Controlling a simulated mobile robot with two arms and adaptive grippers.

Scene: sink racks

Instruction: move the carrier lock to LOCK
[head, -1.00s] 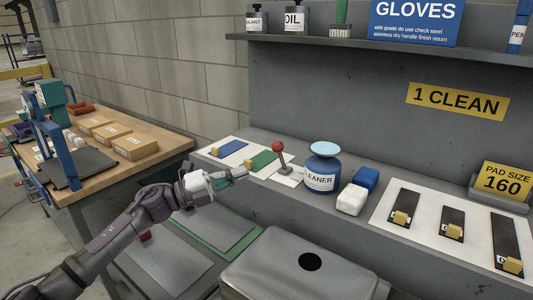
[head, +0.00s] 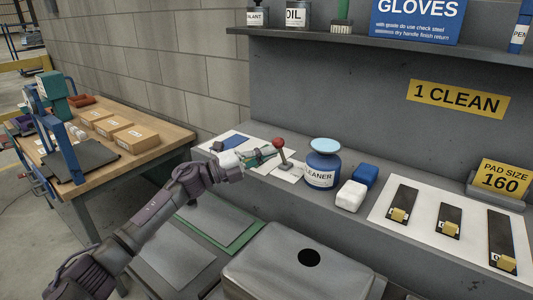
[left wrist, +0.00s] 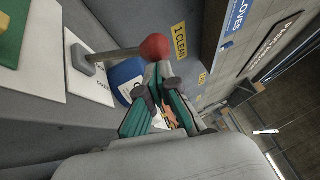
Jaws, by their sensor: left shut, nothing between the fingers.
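The carrier lock appears to be the lever with a red ball knob (head: 278,142) on a white card (head: 286,175) on the grey ledge. It leans slightly left in the head view. In the left wrist view its red knob (left wrist: 155,46) stands just beyond my fingertips, and its grey base (left wrist: 82,60) is at the left. The card there shows lettering that reads like "FREE"; the rest is hidden. My left gripper (head: 270,152) is shut and empty, with its tips right beside the lever just below the knob. I cannot tell whether they touch. My right gripper is out of view.
A blue cleaner jar (head: 323,165) stands just right of the lever. A panel with yellow-tabbed sliders (head: 449,221) lies further right. A metal box (head: 290,270) stands below the ledge.

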